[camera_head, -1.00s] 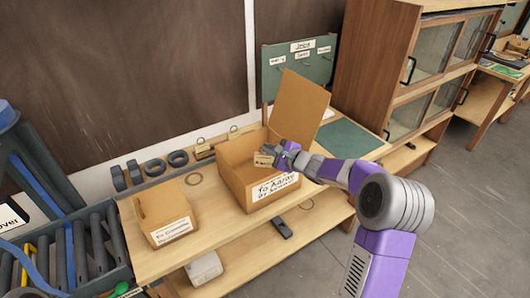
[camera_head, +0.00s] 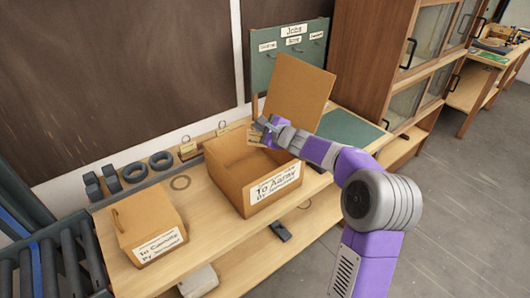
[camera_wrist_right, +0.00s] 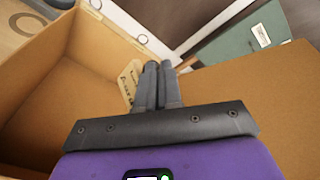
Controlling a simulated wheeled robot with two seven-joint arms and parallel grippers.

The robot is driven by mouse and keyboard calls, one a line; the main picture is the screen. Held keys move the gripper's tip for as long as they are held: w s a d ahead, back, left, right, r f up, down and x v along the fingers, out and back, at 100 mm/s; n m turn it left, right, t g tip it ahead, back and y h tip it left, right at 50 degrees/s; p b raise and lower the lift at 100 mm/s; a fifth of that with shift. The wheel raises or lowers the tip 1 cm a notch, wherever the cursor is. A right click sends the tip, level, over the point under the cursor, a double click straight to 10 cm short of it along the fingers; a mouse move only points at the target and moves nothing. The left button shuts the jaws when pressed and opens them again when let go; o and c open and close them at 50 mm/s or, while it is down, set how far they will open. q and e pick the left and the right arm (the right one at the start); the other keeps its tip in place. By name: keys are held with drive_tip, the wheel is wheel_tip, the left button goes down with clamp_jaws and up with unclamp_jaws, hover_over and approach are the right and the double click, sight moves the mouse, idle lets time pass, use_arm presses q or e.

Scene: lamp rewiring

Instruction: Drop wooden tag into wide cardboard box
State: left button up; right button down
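The wide cardboard box (camera_head: 226,181) stands open on the wooden bench, its lid flap (camera_head: 301,92) raised at the back right and a white label on its front. My right gripper (camera_head: 264,126) is over the box's back part, near the raised lid. The small pale wooden tag (camera_head: 254,137) is at its fingertips, partly hidden. In the right wrist view, the fingers (camera_wrist_right: 158,72) are together and the tag (camera_wrist_right: 131,83) sticks out on their left, with dark lettering; the fingers look shut on it. The box wall (camera_wrist_right: 32,75) is left of them. My left gripper is not in view.
A smaller cardboard box (camera_head: 142,217) stands at the left of the bench. Dark rings (camera_head: 134,171) and small tags (camera_head: 188,149) line the bench's back. A green mat (camera_head: 348,129) lies right of the box. A dark item (camera_head: 280,231) is on the lower shelf.

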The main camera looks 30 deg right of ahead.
wheel_tip(320, 180, down, 2)
drive_tip(key=shift+b, duration=0.5)
drive_tip(key=c, duration=1.2)
unclamp_jaws()
drive_tip(key=v, duration=0.7)
drive_tip(key=shift+s+r, duration=0.1)
drive_tip(key=shift+s, duration=0.15)
